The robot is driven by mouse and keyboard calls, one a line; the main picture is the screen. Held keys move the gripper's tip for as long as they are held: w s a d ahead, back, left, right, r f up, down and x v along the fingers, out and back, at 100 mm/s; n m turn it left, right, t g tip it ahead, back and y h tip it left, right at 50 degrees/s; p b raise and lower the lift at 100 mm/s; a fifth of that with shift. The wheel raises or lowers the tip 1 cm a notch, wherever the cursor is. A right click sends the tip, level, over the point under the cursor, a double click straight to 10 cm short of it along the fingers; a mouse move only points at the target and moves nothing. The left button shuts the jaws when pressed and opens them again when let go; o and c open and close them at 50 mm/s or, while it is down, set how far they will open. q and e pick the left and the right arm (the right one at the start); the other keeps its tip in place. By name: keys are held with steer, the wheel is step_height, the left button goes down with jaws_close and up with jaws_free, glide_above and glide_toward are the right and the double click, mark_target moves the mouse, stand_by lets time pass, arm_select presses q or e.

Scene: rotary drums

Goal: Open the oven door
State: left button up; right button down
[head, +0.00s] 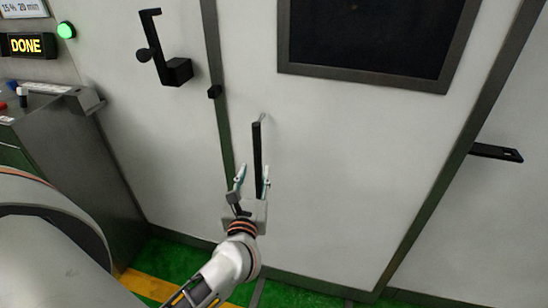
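The oven door (340,150) is a large pale panel with a dark window (370,30), and it looks shut in its dark frame. Its handle (257,148) is an upright black bar left of the door's middle, below the window. My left gripper (252,180) is open, with one finger on each side of the handle's lower part in the picture. I cannot tell whether the fingers touch the bar or how deep it sits between them. The handle's lower end is hidden by the gripper. My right gripper is not in view.
A black latch-like bracket (176,72) is on the wall left of the door. A lit DONE sign (27,45) and green light (67,30) are at upper left. A grey console (75,150) stands at left. A dark bar (497,152) sticks out at right.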

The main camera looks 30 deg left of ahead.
mark_target(257, 160)
arm_select(q)
steer(key=shift+p+x, duration=0.35)
steer(key=shift+x, duration=3.55)
steer(key=shift+f, duration=0.15)
jaws_close()
